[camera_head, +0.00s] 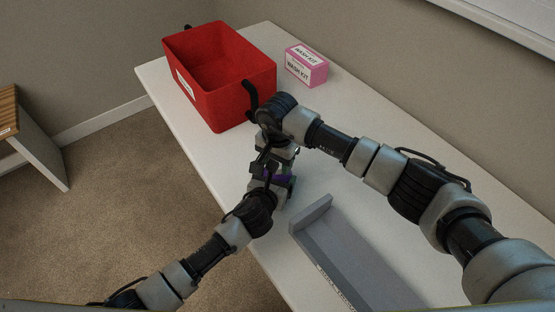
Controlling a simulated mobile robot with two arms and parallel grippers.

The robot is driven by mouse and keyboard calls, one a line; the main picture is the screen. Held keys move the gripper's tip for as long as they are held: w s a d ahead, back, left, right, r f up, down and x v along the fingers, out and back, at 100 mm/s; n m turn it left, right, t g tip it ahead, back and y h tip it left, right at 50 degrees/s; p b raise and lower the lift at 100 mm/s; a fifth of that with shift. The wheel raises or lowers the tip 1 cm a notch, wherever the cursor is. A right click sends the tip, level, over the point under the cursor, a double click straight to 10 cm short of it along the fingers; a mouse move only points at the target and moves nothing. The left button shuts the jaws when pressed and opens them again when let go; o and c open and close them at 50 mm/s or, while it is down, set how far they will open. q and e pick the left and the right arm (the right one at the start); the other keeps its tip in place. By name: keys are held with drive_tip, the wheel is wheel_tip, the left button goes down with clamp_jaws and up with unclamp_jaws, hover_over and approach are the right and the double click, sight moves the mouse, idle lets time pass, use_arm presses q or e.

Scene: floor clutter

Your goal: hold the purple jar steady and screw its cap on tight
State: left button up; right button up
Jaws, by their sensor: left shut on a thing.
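The purple jar (277,177) stands near the table's left edge, in the middle of the head view, mostly covered by my grippers. Only a small purple patch of it shows. My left gripper (268,171) comes from the lower left and is shut on the jar at its side. My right gripper (279,154) comes down from above, directly over the jar's top. Its fingers are too small and covered to tell whether they are open or shut. The cap is hidden, so I cannot tell how it sits on the jar.
A red bin (242,88) with black handles stands behind my grippers on the white table (330,170). A pink wash kit box (307,66) is to its right. A grey tray (365,265) lies in front. A small wooden-topped table (12,112) stands at far left.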

drive_tip(key=shift+c, duration=0.2)
drive_tip(key=m, duration=0.3)
drive_tip(key=o, duration=1)
drive_tip(key=shift+r, duration=2.25)
drive_tip(key=shift+o, duration=0.2)
